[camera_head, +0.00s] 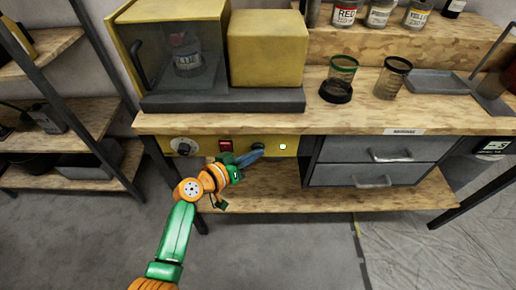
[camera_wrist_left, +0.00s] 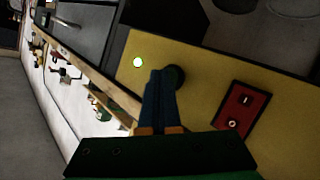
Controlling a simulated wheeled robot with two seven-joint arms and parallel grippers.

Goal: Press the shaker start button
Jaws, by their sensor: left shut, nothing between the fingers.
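The shaker (camera_head: 265,48) is a yellow machine on the bench, with a can inside its clear cover. Its yellow control panel (camera_head: 292,152) lies under the bench top. A dark green round button (camera_wrist_left: 176,76) sits on the panel, partly behind my fingers. A small lit pale-green lamp (camera_wrist_left: 138,62) is beside it, also seen in the head view (camera_head: 283,146). My left gripper (camera_wrist_left: 161,73) is shut and empty, its blue fingertips right at the edge of the button; whether they touch it I cannot tell. In the head view the left gripper (camera_head: 258,152) points at the panel.
A red rocker switch (camera_head: 226,145) and a dial (camera_head: 183,146) share the panel to the left. Grey drawers (camera_head: 375,162) stand right of it. Jars (camera_head: 343,70) and a grey tray (camera_head: 435,83) are on the wooden bench top (camera_head: 330,122). A lower shelf (camera_head: 330,200) lies below.

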